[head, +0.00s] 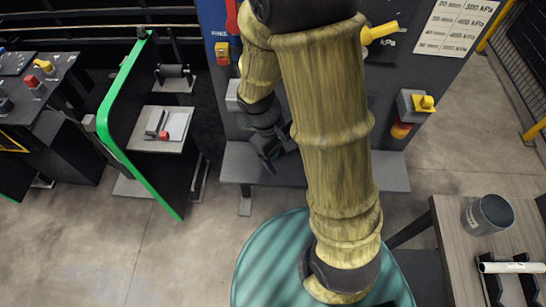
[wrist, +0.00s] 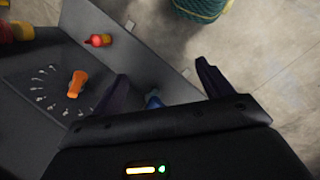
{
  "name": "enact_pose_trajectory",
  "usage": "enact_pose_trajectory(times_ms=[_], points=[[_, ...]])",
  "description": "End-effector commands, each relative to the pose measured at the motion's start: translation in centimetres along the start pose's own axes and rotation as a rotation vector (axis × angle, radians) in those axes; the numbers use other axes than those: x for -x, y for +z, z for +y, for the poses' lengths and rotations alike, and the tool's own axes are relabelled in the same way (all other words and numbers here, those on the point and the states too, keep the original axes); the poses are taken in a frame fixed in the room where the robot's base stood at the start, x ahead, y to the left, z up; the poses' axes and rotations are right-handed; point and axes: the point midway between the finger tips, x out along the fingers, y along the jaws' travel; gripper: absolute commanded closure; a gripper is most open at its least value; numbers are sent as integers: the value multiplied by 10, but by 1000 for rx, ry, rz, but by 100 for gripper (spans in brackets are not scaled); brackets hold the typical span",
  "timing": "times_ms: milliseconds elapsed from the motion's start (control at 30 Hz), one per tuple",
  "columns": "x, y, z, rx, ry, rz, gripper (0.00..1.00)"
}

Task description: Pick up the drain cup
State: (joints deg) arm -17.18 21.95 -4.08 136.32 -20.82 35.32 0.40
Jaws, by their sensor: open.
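A grey open-topped cup (head: 487,214), the only cup-like thing I see, stands upright on the wooden-topped table at the lower right in the head view. My gripper (head: 269,153) is in front of the blue-grey panel stand, well to the left of this cup and apart from it. In the wrist view my gripper (wrist: 160,85) is open, with its two dark fingers spread. A small blue thing (wrist: 153,101) shows between the fingers, partly hidden by the gripper body; I cannot tell what it is. The grey cup is not visible in the wrist view.
The panel stand (head: 405,155) has a yellow handle (head: 380,32) and a yellow-and-red switch (head: 423,103). An orange lever (wrist: 77,84) shows near my gripper. A white tube (head: 510,267) lies in dark holders beside the cup. A green-edged partition (head: 120,95) stands left.

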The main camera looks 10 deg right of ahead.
Motion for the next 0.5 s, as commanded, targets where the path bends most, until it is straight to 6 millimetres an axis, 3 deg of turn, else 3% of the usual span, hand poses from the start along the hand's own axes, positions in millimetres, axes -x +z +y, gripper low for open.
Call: enact_pose_trajectory(times_ms=[33, 100, 267, 500], points=[[-29, -11, -7, 83, 39, -64, 21], [-52, -21, -10, 187, 100, -144, 21], [-102, -47, -15, 419, 266, -323, 21], [-166, -99, -24, 741, 587, -564, 21]])
